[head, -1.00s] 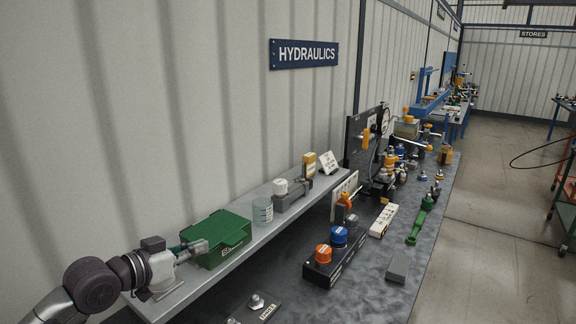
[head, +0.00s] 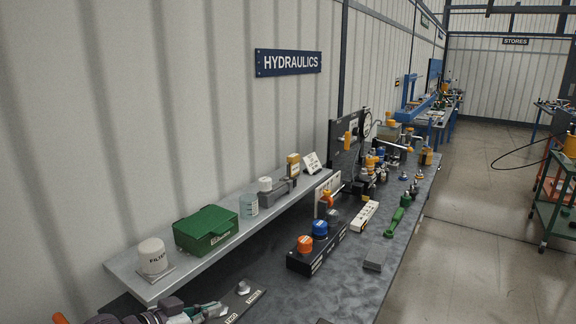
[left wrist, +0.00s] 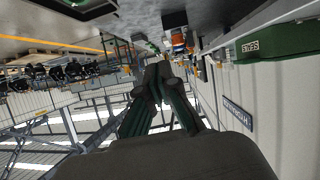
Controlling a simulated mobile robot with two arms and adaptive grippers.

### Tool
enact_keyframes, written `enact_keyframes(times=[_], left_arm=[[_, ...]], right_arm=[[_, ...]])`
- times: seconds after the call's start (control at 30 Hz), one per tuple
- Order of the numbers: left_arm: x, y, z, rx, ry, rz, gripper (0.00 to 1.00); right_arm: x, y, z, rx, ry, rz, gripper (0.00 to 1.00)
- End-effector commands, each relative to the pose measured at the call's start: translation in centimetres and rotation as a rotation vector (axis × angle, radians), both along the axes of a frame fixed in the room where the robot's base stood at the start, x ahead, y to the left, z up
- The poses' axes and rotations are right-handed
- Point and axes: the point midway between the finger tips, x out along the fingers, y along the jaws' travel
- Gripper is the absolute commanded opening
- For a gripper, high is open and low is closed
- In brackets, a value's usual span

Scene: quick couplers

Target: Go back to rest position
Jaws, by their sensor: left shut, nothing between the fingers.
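My left gripper (head: 207,311) is at the bottom left of the head view, low at the near end of the grey bench (head: 268,285). Its fingers are shut with nothing between them. In the left wrist view the closed fingers (left wrist: 158,82) point up the picture, away from the camera. My right gripper is in neither view. A black block with orange and blue caps (head: 317,249) stands on the bench, to the right of the gripper and apart from it.
A grey shelf (head: 140,284) runs along the wall above the bench. It holds a white filter (head: 152,256), a green box (head: 206,230) and a clear beaker (head: 249,205). A metal fitting (head: 243,287) lies on the bench near my gripper. The floor (head: 455,260) at right is open.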

Motion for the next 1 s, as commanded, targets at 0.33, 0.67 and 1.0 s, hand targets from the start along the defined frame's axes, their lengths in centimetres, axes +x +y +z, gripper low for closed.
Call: enact_keyframes(times=[0.33,0.67,1.0], left_arm=[[-12.4,-2.1,-11.5,0.175,0.277,0.087,0.00],[-23.1,1.5,-16.4,0.323,0.558,0.282,0.00],[-29.3,4.3,-19.7,0.413,0.749,0.406,0.00]], right_arm=[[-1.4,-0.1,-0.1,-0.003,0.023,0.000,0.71],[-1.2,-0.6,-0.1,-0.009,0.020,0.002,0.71],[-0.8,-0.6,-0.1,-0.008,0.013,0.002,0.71]])
